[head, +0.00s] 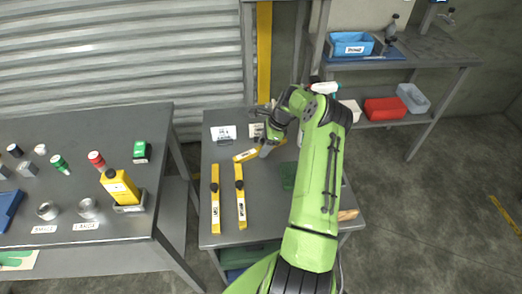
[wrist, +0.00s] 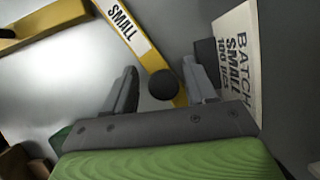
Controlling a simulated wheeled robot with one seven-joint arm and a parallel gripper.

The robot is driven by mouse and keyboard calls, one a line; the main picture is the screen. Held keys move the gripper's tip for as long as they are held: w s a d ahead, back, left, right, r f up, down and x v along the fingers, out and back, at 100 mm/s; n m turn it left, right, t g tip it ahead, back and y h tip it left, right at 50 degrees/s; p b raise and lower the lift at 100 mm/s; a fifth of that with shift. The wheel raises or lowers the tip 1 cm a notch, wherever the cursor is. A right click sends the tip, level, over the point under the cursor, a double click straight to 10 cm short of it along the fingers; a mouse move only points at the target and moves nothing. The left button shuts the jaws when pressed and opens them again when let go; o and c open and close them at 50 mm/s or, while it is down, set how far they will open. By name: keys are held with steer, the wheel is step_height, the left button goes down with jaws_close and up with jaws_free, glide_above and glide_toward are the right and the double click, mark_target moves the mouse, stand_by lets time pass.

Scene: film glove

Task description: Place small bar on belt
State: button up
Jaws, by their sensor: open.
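The small bar (head: 246,155) is yellow with a white label and lies at an angle on the middle grey table. In the wrist view the bar (wrist: 108,12) reads "SMALL" and has a round black knob (wrist: 163,85). My gripper (head: 268,150) is over the bar's right part and hides some of it. In the wrist view my gripper (wrist: 162,84) is open, with one finger on each side of the knob; I cannot tell if they touch it. I cannot make out a belt in either view.
Two yellow bars (head: 215,198) (head: 240,196) with black knobs lie in front on the same table. A card (wrist: 236,60) reading "BATCH SMALL" stands close to the right finger. The left table (head: 90,250) holds a yellow bottle (head: 120,187) and several small parts.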

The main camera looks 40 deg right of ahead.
steer(key=shift+f, duration=0.1)
steer(key=shift+c, duration=0.5)
jaws_close()
